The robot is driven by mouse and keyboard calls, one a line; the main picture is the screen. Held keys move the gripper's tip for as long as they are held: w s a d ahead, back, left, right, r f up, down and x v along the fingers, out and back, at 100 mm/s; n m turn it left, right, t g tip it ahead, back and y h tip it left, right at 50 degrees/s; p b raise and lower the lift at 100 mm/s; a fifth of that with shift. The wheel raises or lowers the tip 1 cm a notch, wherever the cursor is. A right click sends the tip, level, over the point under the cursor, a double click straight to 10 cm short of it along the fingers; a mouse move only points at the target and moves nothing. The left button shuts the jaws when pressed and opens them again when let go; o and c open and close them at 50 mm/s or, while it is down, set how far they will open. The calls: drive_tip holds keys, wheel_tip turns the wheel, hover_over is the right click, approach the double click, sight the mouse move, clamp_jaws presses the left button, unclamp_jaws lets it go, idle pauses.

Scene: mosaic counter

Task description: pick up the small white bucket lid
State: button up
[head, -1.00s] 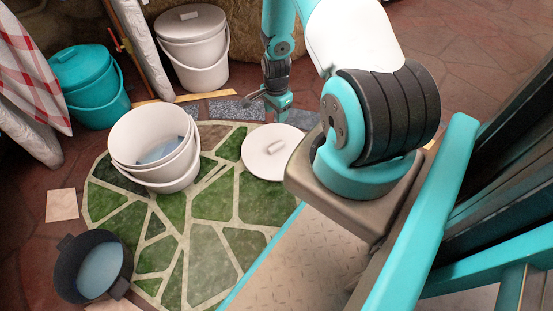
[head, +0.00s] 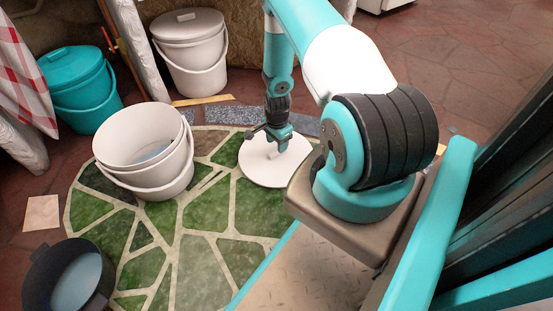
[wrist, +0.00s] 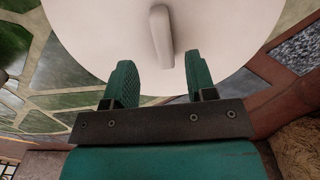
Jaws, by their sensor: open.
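The small white bucket lid (head: 257,166) lies flat on the green mosaic counter, to the right of the open white bucket (head: 140,152). In the wrist view the lid (wrist: 100,30) fills the upper middle, with its raised bar handle (wrist: 161,38) near the centre. My gripper (head: 277,149) is over the lid in the head view and hides its handle there. In the wrist view my gripper (wrist: 160,75) is open, with one finger on each side of the handle's line. The handle is just beyond the fingertips, and nothing is between them.
A dark pot (head: 68,278) stands at the counter's lower left. A lidded white bucket (head: 190,52) and a teal bucket (head: 80,88) stand behind. The mosaic counter (head: 210,205) is bare in front of the lid.

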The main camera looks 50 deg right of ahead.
sight(276, 150)
drive_tip(key=f+b, duration=0.1)
drive_tip(key=f, duration=0.1)
drive_tip(key=f+b, duration=0.1)
drive_tip(key=f, duration=0.1)
drive_tip(key=shift+w+d+b, duration=0.1)
drive_tip(key=shift+w+b, duration=0.1)
drive_tip(key=shift+b, duration=0.2)
clamp_jaws()
